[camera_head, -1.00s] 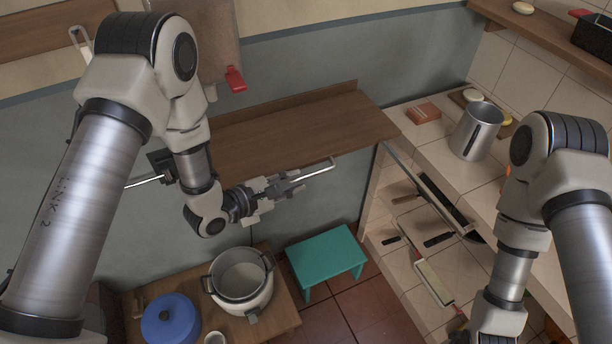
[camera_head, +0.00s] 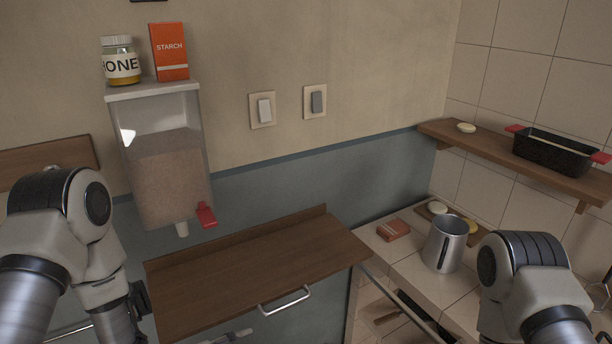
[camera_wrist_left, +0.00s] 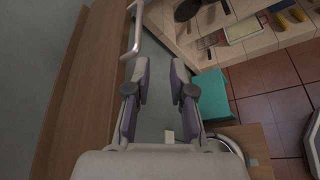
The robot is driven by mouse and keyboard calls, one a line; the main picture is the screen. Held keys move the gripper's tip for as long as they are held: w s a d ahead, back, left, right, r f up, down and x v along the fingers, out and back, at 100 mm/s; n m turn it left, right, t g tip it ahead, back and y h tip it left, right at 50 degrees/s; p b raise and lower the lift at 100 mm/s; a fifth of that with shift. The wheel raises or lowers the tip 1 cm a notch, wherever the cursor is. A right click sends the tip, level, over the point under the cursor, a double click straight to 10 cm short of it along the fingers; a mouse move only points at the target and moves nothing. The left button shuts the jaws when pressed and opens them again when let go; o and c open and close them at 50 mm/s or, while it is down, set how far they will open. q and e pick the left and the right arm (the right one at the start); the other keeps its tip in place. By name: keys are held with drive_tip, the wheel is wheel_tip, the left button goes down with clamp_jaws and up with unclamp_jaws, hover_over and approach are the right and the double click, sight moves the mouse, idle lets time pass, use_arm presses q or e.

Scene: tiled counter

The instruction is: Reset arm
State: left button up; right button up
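My left gripper (camera_wrist_left: 161,82) shows in the left wrist view with its two fingers apart and nothing between them. It hangs beside the brown wooden shelf (camera_wrist_left: 85,75) and its metal bar handle (camera_wrist_left: 135,30). In the head view only a small part of the left gripper shows at the bottom edge, below the shelf (camera_head: 260,265) and handle (camera_head: 286,301). My right arm (camera_head: 530,275) enters at the lower right of the head view. Its gripper is out of the frame.
A dispenser (camera_head: 160,165) hangs on the wall, with a honey jar (camera_head: 122,65) and starch box (camera_head: 169,52) on top. A metal pitcher (camera_head: 444,245) stands on the tiled counter (camera_head: 405,255). A black pan (camera_head: 552,153) sits on a wall shelf (camera_head: 485,157). A teal stool (camera_wrist_left: 210,97) stands below.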

use_arm(q)
drive_tip(key=s+a+f+m+g+y, duration=0.2)
drive_tip(key=s+f+m+g+y, duration=0.1)
drive_tip(key=s+f, duration=0.4)
drive_tip(key=s+a+f+m+g+y, duration=0.25)
drive_tip(key=s+f, duration=0.35)
drive_tip(key=f, duration=0.3)
drive_tip(key=s+a+f+m+g+y, duration=0.3)
drive_tip(key=s+a+m+g+y, duration=0.1)
drive_tip(key=s+m, duration=0.6)
drive_tip(key=a+m+g, duration=0.1)
drive_tip(key=m, duration=0.2)
drive_tip(key=shift+a+b, duration=0.15)
drive_tip(key=shift+b, duration=0.15)
